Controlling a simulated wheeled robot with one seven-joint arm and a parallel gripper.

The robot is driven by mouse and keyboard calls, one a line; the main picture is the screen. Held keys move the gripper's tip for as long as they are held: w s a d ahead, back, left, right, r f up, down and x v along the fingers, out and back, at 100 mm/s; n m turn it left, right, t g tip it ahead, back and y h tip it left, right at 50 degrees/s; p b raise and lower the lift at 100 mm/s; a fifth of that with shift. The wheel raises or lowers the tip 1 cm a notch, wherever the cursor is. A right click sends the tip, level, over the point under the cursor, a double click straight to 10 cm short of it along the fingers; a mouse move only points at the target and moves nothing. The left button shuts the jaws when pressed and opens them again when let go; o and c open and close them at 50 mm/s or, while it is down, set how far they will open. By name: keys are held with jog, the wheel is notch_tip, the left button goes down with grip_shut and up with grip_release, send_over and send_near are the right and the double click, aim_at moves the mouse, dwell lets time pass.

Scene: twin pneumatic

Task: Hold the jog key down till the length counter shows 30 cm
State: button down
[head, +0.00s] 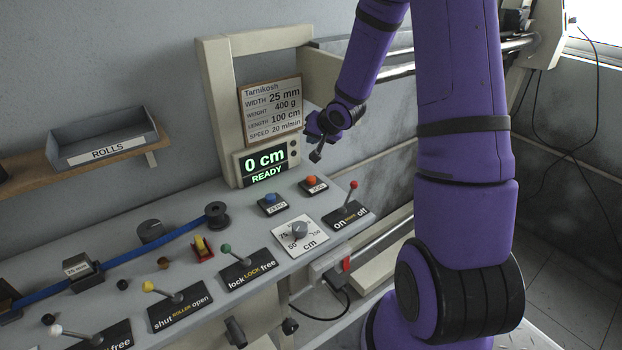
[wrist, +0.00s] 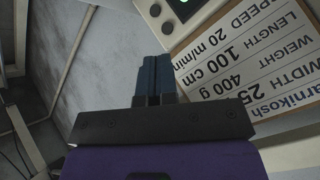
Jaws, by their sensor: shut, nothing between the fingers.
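The length counter (head: 266,163) is a dark display with green text, reading "0 cm" and "READY". The jog key (head: 312,182) is an orange-red button on a small dark block on the grey console, right of a blue button (head: 270,199). Its label is small and reads as "JOG". My gripper (head: 316,156) is shut and empty, in the air above the jog key and apart from it. In the wrist view the closed fingers (wrist: 154,75) show side by side, with nothing between them. The jog key is not visible in the wrist view.
A red-knobbed on/off lever (head: 352,190) stands right of the jog key. A cm dial (head: 299,231) sits in front. Several levers and a blue strip (head: 150,250) lie left. A data card (head: 271,111) hangs behind, above the counter; it also shows in the wrist view (wrist: 245,50).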

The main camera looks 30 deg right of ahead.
aim_at(313, 177)
jog(key=shift+w+d+f+y, duration=0.1)
jog(key=shift+w+f+y, duration=0.05)
jog(key=shift+f, duration=0.45)
jog(key=shift+w+d+f+y, duration=0.1)
jog(key=shift+f+y, duration=0.05)
jog(key=shift+f, duration=0.4)
jog(key=shift+f, duration=4.4)
jog(key=shift+f, duration=0.15)
jog(key=shift+f, duration=0.25)
jog(key=shift+f, duration=0.55)
dwell(1.5)
